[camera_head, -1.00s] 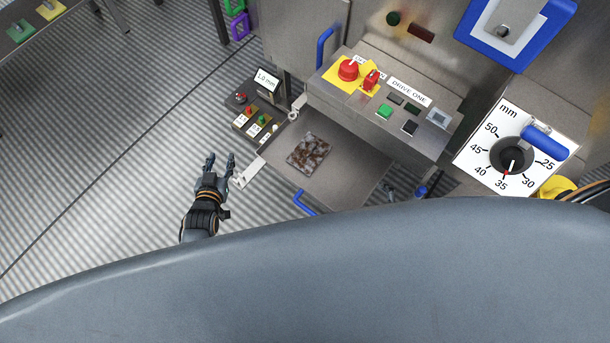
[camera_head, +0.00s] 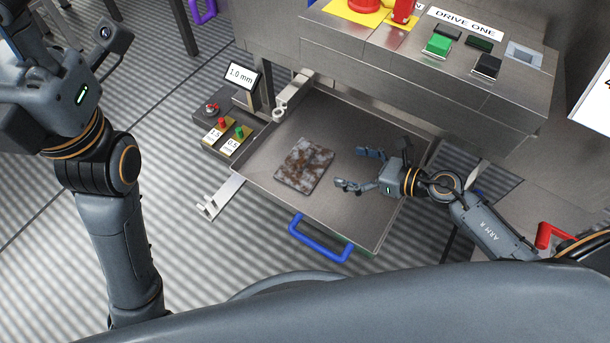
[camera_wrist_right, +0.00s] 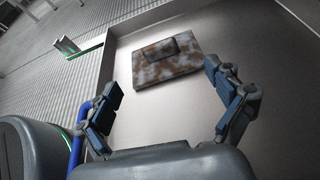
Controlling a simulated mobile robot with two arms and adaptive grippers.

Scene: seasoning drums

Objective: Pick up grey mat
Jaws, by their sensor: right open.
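A flat, square mat (camera_head: 305,165), mottled grey, brown and white, lies in the open metal tray (camera_head: 262,165) in the head view. No other grey mat shows. In the right wrist view the mat (camera_wrist_right: 150,73) lies ahead, with a smaller darker patch on it. My right gripper (camera_head: 355,170) is open and empty over the tray, to the right of the mat and apart from it. Its two fingers (camera_wrist_right: 160,80) are spread in the wrist view. My left arm stands raised at the left; its fingers are hidden or out of frame.
The tray has a blue handle (camera_head: 320,242) at its front. A control box with a screen (camera_head: 241,75) stands to its left. The DRIVE ONE panel (camera_head: 430,60), with red and green controls, overhangs the tray's back right. Ribbed floor lies open at the left.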

